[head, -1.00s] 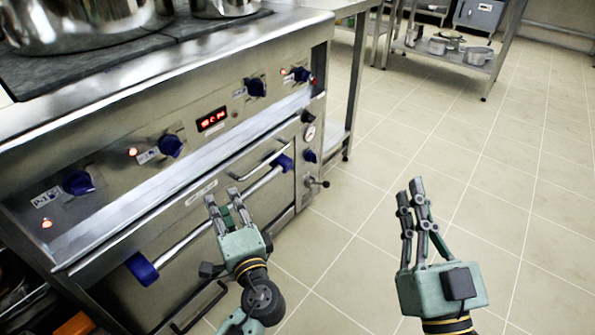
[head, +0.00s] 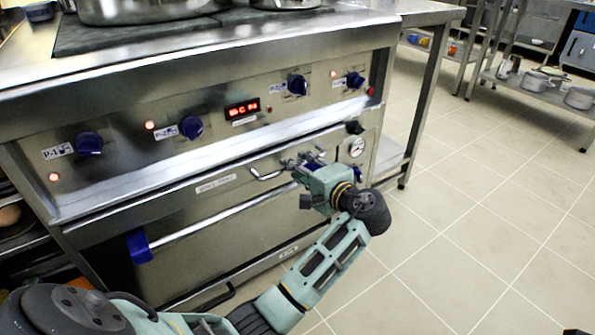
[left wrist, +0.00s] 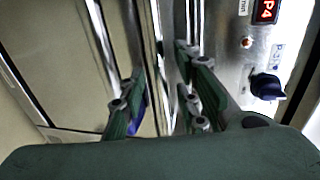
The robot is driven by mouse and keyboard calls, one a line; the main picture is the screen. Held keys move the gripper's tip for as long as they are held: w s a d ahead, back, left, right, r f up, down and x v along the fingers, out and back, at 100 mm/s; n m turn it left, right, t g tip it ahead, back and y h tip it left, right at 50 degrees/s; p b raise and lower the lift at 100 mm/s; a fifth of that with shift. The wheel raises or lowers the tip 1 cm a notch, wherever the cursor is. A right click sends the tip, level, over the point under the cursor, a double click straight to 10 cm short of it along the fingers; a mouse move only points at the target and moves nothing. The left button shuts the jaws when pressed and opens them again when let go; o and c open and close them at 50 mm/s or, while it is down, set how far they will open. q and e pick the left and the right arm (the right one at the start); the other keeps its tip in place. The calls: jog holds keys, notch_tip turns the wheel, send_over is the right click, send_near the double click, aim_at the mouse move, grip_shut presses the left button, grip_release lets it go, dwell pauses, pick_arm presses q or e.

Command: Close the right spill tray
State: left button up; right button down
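The spill tray (head: 160,205) is a long, narrow steel front with a small label, under the control panel of the stove. How far it stands out is hard to tell. A curved metal handle (head: 264,177) shows toward its right part. My left gripper (head: 304,160) is just right of this handle, at the tray front, fingers toward the stove. In the left wrist view its fingers (left wrist: 158,92) are spread apart with nothing clearly held. Contact with the tray cannot be told. My right gripper is out of view.
The oven door with its long bar handle (head: 205,222) and blue end bracket lies below the tray. Blue knobs (head: 298,84) and a red display (head: 242,108) are above. Pots stand on the stove top. Tiled floor (head: 450,240) at the right is free.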

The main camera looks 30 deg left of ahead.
pick_arm(q)
jog(key=shift+x, duration=1.1)
jog(key=shift+r, duration=0.1)
grip_shut()
